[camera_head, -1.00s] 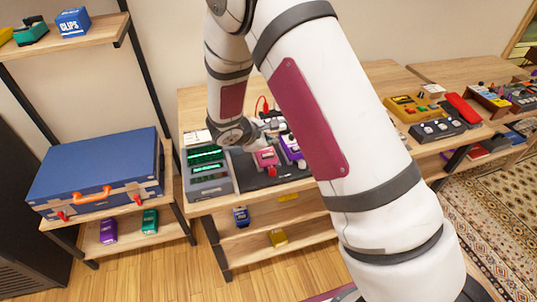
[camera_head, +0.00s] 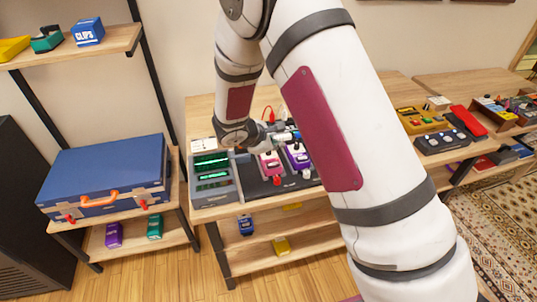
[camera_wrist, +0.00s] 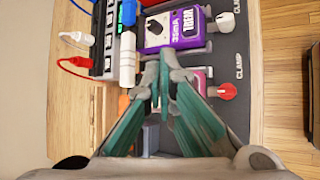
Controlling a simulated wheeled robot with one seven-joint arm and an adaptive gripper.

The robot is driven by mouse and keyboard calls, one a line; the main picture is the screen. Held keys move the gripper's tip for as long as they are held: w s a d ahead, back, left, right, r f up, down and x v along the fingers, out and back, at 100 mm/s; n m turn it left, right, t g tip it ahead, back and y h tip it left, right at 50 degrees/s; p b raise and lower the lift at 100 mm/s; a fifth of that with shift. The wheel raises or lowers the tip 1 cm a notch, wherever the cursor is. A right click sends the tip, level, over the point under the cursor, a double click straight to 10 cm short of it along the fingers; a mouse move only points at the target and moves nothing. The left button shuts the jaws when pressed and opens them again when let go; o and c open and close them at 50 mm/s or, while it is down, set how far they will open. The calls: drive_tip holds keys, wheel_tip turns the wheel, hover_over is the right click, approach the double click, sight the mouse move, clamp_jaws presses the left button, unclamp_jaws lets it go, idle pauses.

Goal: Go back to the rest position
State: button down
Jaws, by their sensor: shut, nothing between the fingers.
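My gripper (camera_wrist: 163,85) is shut with its teal fingers together and nothing between them. In the wrist view it is above the pedal board, its tips just short of a purple pedal (camera_wrist: 172,29) lettered "TREAR" and "35mA". A pink pedal (camera_wrist: 199,75) is partly hidden behind the fingers. In the head view my arm reaches over the table (camera_head: 205,110), and the gripper's tips are hard to make out near the pink pedal (camera_head: 269,164) and the purple pedal (camera_head: 298,155).
A grey device with green displays (camera_head: 213,178) stands left of the pedals. A blue case (camera_head: 105,175) lies on the left shelf. Red and white plugs (camera_wrist: 75,62) sit at the board's edge. More pedals, including a yellow one (camera_head: 420,122), stand on the right table.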

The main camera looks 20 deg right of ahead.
drive_tip(key=s+d+r+m+g+y, duration=0.1)
drive_tip(key=s+d+r+m, duration=0.25)
drive_tip(key=s+r, duration=0.45)
drive_tip(key=s+d+r+m+g, duration=0.15)
drive_tip(key=s+r+m, duration=0.35)
drive_tip(key=r, duration=0.6)
drive_tip(key=s+a+r+m+y, duration=0.1)
drive_tip(key=s+r+m+y, duration=0.1)
drive_tip(key=s, duration=0.5)
drive_tip(key=s+a+r+m+t+y, duration=0.1)
drive_tip(key=s+a+r+m+y, duration=0.1)
drive_tip(key=s, duration=0.5)
drive_tip(key=s+a+r+m+t+y, duration=0.1)
drive_tip(key=s+a+r+m+y, duration=0.1)
drive_tip(key=s, duration=0.4)
wheel_tip(320, 180, up, 2)
drive_tip(key=shift+s+r+m, duration=0.2)
drive_tip(key=shift+s+m, duration=0.2)
drive_tip(key=shift+m, duration=0.45)
drive_tip(key=shift+a+t, duration=0.1)
drive_tip(key=shift+t, duration=0.15)
